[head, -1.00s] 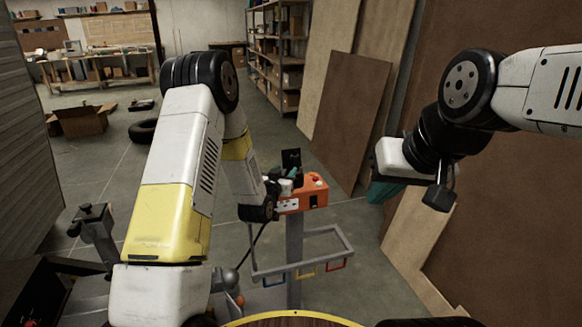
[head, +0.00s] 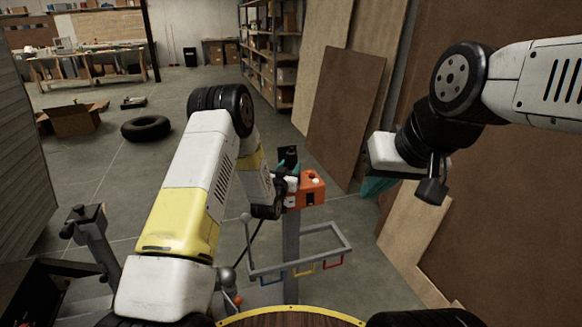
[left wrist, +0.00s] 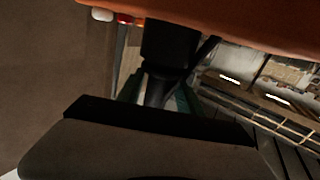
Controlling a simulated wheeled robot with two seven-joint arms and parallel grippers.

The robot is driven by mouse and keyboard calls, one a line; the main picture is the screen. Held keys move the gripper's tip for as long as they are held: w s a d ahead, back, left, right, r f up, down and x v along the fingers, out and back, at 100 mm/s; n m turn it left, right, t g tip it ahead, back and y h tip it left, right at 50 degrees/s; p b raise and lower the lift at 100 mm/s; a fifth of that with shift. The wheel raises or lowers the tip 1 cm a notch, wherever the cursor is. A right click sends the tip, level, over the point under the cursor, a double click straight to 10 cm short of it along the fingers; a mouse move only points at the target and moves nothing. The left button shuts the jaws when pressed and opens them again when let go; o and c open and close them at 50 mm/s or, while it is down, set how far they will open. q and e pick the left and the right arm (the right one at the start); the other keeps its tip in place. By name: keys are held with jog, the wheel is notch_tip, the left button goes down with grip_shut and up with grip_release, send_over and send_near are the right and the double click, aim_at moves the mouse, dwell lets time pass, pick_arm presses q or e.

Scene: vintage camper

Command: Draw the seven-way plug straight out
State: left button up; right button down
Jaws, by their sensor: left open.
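The orange box (head: 314,188) stands on a grey post, with a red button on top and a black flap (head: 288,155) raised at its left. My left gripper (head: 283,170) is at the box's left side, small and partly hidden by its wrist. In the left wrist view the orange box (left wrist: 250,22) fills the top edge. A black cylindrical body, apparently the seven-way plug (left wrist: 170,42), lies just below it, between the open teal fingers of my left gripper (left wrist: 160,95). Contact cannot be told. My right gripper (head: 378,186) is well to the right; its jaws are mostly hidden.
A grey frame (head: 335,238) with coloured hooks surrounds the post below the box. A trailer coupler (head: 90,225) stands at the left. Leaning boards (head: 345,110) stand behind the box. A tire (head: 145,128) and an open carton (head: 72,118) lie on the floor.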

aim_at(290, 171)
pick_arm(q)
grip_shut()
jog(key=shift+r, duration=0.15)
notch_tip(290, 171, up, 17)
jog(key=shift+r, duration=0.15)
dwell(0.6)
